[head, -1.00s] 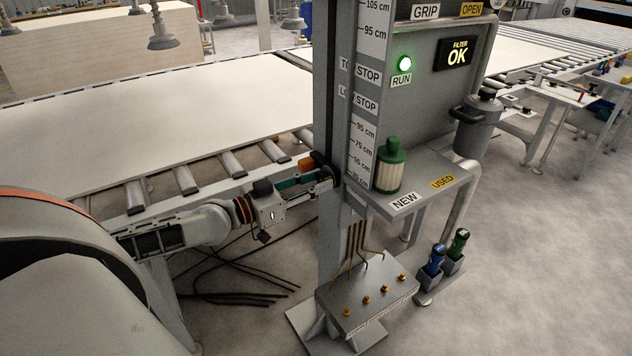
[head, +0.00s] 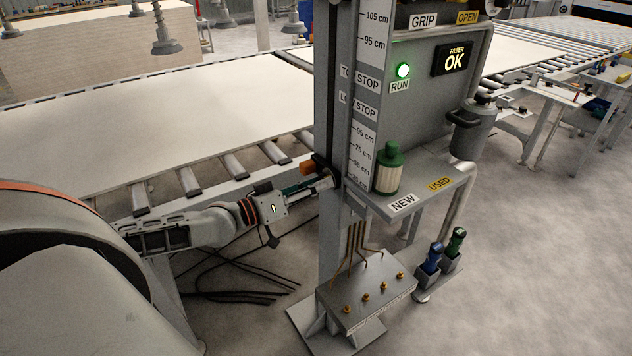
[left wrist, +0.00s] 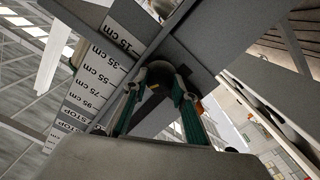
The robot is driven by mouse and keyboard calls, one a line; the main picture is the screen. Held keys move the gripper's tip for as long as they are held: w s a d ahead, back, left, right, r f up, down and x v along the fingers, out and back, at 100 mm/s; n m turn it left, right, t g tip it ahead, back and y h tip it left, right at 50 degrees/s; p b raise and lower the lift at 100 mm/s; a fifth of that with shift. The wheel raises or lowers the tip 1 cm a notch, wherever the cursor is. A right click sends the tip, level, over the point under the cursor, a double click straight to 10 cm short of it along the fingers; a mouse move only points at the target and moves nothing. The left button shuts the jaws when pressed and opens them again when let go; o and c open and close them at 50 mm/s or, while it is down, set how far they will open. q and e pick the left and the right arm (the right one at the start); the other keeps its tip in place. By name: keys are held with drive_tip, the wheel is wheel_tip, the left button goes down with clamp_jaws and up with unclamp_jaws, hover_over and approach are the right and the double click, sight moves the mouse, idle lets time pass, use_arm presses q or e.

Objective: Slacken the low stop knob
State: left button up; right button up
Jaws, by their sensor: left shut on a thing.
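The low stop knob (left wrist: 158,74) shows in the left wrist view as a dark round shape at the post, partly covered by the fingers. My left gripper (left wrist: 156,90) has one green-and-grey finger on each side of it and is shut on it. In the head view, the left gripper (head: 325,184) reaches the left side of the grey post (head: 331,235) low on the scale; the knob is largely hidden there. My right gripper is not in view.
A roller conveyor (head: 235,163) with a large pale sheet (head: 170,110) lies behind my arm. A shelf (head: 425,188) with a green-capped filter (head: 388,168) juts right of the post. A valve box (head: 375,285) stands below. Black cables lie on the floor.

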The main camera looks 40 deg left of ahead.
use_arm(q)
drive_tip(key=shift+r+n, duration=0.1)
drive_tip(key=shift+n, duration=0.7)
drive_tip(key=shift+p, duration=0.3)
drive_tip(key=o, duration=1.1)
drive_tip(key=shift+r, duration=4.95)
